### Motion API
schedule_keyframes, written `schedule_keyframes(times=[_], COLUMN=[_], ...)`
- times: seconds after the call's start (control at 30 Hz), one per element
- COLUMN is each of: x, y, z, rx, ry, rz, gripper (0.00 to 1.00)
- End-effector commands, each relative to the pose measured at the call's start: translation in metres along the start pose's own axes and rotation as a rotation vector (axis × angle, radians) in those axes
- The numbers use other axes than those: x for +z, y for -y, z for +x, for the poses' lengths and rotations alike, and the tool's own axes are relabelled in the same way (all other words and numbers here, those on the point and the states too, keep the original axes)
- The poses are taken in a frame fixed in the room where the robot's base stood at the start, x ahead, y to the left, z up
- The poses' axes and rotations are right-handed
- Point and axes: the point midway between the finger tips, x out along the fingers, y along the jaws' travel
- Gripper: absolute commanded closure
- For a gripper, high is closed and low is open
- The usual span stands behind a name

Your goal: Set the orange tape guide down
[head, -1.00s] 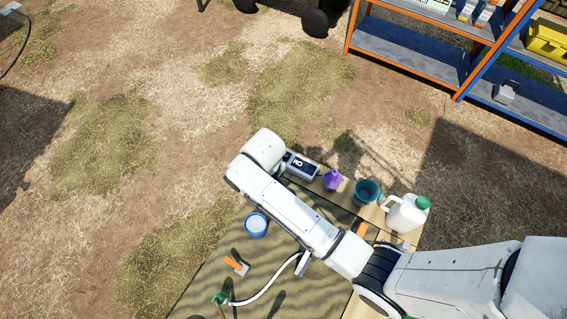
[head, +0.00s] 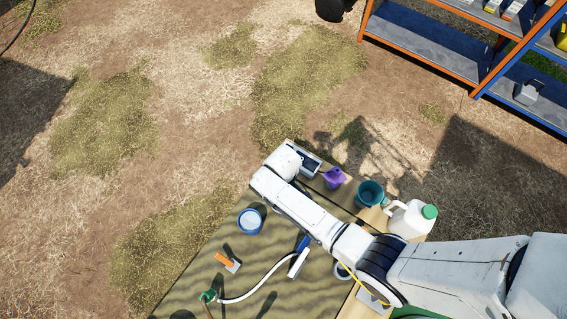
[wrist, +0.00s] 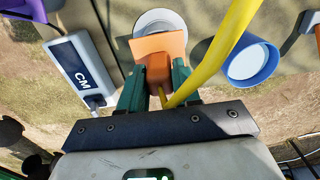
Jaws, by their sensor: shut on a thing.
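The orange tape guide (wrist: 150,45) is a flat orange plate with a thicker block, held between the two green fingers of my gripper (wrist: 157,82) in the wrist view. A yellow tape (wrist: 225,45) runs close past the block and up to the right. The guide appears in front of a pale round ring (wrist: 160,18) and covers part of it. I cannot tell whether the guide touches anything below. In the head view my arm hides the gripper and guide.
The table (head: 195,285) holds a blue cup (head: 250,220), a CM meter (wrist: 78,68), a purple item (head: 334,177), a teal bucket (head: 369,193), a white jug (head: 408,219) and an orange-handled tool (head: 227,261). Bare table shows between the cup and the tools.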

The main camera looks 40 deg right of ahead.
Motion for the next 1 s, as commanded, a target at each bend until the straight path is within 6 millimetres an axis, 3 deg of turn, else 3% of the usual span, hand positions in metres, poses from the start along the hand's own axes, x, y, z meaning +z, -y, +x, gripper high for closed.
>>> schedule_keyframes(times=[0.1,0.5,0.53,0.77,1.0], x=[0.000,0.000,0.000,0.000,0.000], y=[0.000,0.000,0.000,0.000,0.000], z=[0.014,0.019,0.018,0.018,0.018], rx=[0.000,0.000,0.000,0.000,0.000], ry=[0.001,0.000,0.000,0.000,0.000], rz=[0.000,0.000,0.000,0.000,0.000], gripper=[1.00,1.00,0.66,0.44,0.43])
